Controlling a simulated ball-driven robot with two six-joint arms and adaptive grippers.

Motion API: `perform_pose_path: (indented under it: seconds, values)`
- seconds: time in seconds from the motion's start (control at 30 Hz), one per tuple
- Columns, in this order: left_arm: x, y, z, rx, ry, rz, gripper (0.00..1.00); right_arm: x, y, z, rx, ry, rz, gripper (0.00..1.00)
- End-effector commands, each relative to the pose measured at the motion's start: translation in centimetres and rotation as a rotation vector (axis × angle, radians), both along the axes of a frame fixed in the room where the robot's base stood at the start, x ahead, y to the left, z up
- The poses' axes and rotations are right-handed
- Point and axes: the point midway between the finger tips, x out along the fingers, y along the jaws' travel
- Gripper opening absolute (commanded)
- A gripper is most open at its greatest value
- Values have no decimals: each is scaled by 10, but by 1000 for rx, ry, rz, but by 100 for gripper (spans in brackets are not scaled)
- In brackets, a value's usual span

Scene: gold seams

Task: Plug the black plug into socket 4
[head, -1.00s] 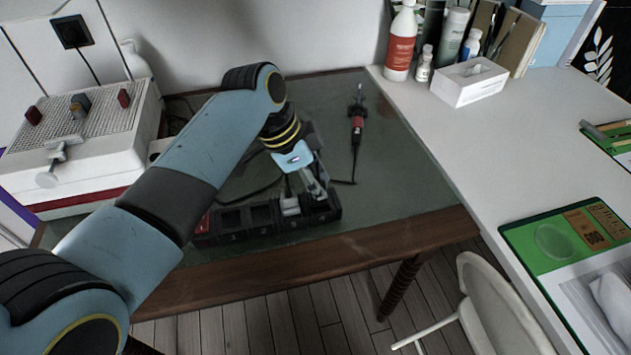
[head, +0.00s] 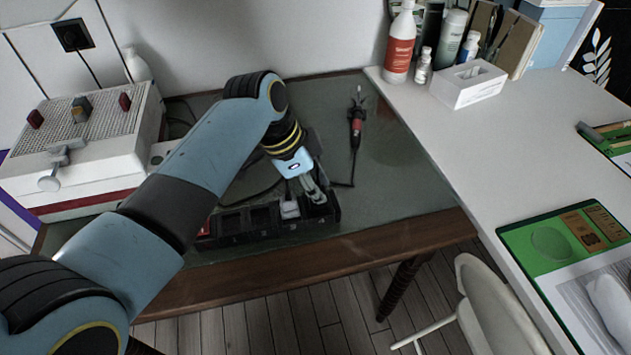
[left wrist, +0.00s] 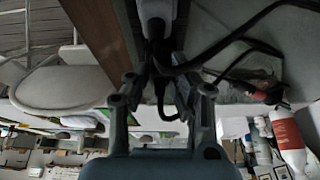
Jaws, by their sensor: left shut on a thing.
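The dark power strip (head: 250,238) lies near the front edge of the green-topped table, with a row of square sockets. A white plug (head: 289,209) sits in a socket right of the middle; it also shows at the top of the left wrist view (left wrist: 155,12). My left gripper (head: 319,197) is over the right end of the strip, at the last socket right of the white plug. It is shut on the black plug (left wrist: 157,62), which is dark and mostly hidden between the fingers. I cannot tell how deep the plug sits. My right gripper is not in view.
A red and black soldering-iron-like tool (head: 357,125) lies behind the strip, with a black cable beside it. A white box-shaped machine (head: 75,140) stands at the left. A white desk (head: 450,140) with bottles and a tissue box (head: 468,84) is at the right.

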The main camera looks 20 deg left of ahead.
Motion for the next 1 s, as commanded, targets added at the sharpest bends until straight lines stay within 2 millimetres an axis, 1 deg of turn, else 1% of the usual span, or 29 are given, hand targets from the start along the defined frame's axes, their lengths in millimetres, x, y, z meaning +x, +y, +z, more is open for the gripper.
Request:
perform_pose_path:
  seconds: [0.07, 0.57, 1.0]
  values:
    - [-3, 1, -3, 2, 8, 0, 0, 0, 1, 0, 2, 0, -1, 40]
    - [-3, 1, -4, 3, 9, 0, 0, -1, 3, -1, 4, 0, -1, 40]
    - [-4, 0, -3, -4, 19, -1, 0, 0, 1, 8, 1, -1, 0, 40]
